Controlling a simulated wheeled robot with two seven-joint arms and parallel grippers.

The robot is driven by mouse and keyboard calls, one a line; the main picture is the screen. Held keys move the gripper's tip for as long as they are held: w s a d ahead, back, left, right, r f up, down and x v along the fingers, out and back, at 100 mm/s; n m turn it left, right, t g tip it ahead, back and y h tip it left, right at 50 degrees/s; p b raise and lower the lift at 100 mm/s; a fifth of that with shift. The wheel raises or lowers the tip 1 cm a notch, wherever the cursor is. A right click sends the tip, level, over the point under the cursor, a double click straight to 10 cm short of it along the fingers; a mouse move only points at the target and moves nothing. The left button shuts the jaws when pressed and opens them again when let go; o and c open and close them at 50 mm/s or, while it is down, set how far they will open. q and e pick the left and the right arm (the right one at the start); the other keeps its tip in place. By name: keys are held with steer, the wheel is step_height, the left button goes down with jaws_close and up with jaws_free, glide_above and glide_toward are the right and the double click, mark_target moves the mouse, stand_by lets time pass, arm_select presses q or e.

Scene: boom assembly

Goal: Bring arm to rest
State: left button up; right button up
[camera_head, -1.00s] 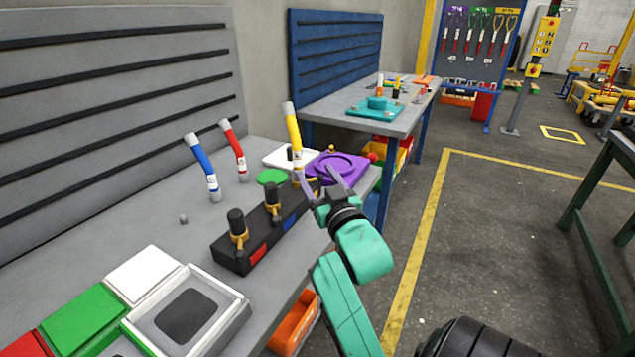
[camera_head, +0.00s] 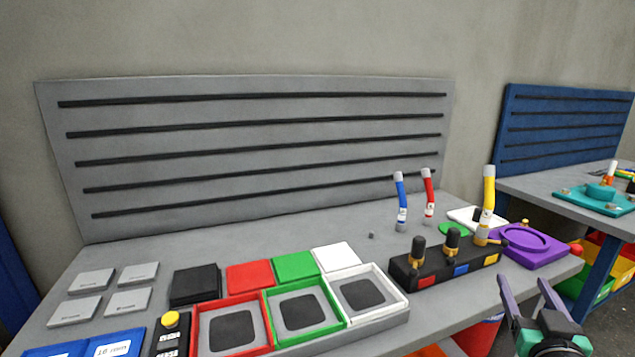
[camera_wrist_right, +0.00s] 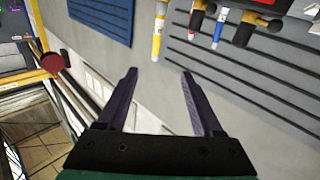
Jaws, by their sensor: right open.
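My right gripper (camera_head: 522,281) is open and empty at the lower right, in front of the bench edge and clear of the parts. Its open jaws (camera_wrist_right: 159,73) also show in the right wrist view with nothing between them. A yellow tube (camera_head: 489,190) stands upright at the yellow-marked right end of the black block (camera_head: 432,275). The block's other two positions hold black-topped brass fittings. A blue tube (camera_head: 401,200) and a red tube (camera_head: 428,197) stand on the bench behind the block. My left gripper is not in view.
A purple fixture (camera_head: 535,247) sits at the bench's right end. Red, green and white trays (camera_head: 365,293) line the front, with coloured squares behind them. Grey tiles (camera_head: 95,280) lie at the left. Coloured bins (camera_head: 592,285) stand under the blue bench at the right.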

steer(key=a+f+n+g+y, duration=0.2)
steer(key=a+f+g+y, duration=0.25)
steer(key=f, duration=0.85)
steer(key=s+a+f+n+g+y, duration=0.1)
steer(key=s+a+f+n+g, duration=0.1)
steer(key=s+a+f+g, duration=0.45)
steer(key=s+a+f+n+g+y, duration=0.2)
steer(key=s+a+f+g, duration=0.15)
steer(key=s+f, duration=0.5)
steer(key=s+d+f+p+x, duration=0.1)
steer(key=s+p+x, duration=0.1)
steer(key=x, duration=1.5)
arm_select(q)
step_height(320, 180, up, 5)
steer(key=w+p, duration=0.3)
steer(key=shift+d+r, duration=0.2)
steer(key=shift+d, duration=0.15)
arm_select(e)
steer(key=s+d+f+g, duration=0.1)
steer(key=s+d+f, duration=0.1)
steer(key=s+f, duration=1.4)
steer(key=s, duration=0.3)
steer(key=shift+d+g, duration=0.35)
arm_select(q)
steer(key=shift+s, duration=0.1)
arm_select(e)
steer(key=shift+s+h, duration=0.1)
steer(key=shift+h, duration=0.15)
